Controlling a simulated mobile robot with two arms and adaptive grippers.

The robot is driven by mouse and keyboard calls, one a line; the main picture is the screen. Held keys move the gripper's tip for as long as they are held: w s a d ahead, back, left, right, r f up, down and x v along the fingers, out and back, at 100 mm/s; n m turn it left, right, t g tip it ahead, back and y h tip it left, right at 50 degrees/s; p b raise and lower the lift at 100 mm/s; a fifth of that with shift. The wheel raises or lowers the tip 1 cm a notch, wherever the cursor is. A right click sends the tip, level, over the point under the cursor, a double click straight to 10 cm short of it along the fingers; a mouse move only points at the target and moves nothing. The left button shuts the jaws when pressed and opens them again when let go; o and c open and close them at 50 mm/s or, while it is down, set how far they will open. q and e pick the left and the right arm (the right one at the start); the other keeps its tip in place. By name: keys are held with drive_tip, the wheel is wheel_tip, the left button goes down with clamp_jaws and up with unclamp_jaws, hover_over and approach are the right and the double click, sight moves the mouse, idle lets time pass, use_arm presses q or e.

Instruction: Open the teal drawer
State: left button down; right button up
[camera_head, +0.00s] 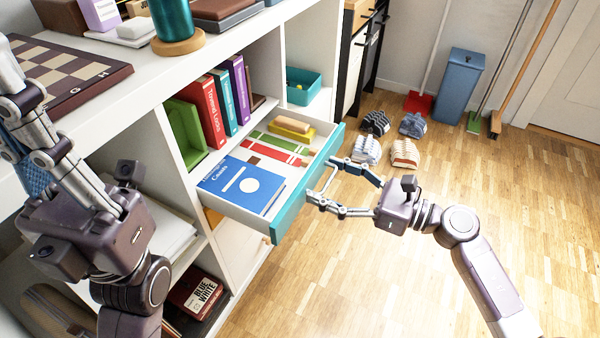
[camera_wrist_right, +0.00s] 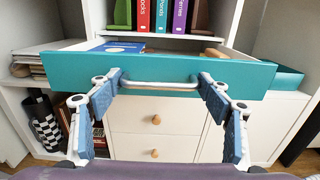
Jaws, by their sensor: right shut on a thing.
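The teal drawer (camera_head: 290,219) stands pulled out from the white shelf unit in the head view, with its contents visible. Its teal front also fills the upper middle of the right wrist view (camera_wrist_right: 75,72). A pale bar handle (camera_wrist_right: 160,86) runs across that front. My right gripper (camera_head: 322,190) is at the front of the drawer, its fingers at the two ends of the handle, shut on it. In the wrist view its blue-padded fingers (camera_wrist_right: 160,84) touch the handle ends. My left gripper shows at the left of the head view, folded up; its fingertips are not clear.
A blue bin (camera_head: 458,88) stands at the wall. The wooden floor before the drawer is clear.

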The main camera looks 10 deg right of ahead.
drive_tip(key=shift+b+v, duration=0.6)
drive_tip(key=shift+v, duration=2.1)
drive_tip(key=shift+w+d+r, duration=0.1)
drive_tip(key=shift+w, duration=0.05)
drive_tip(key=o, duration=1.4)
drive_tip(key=v, duration=1.2)
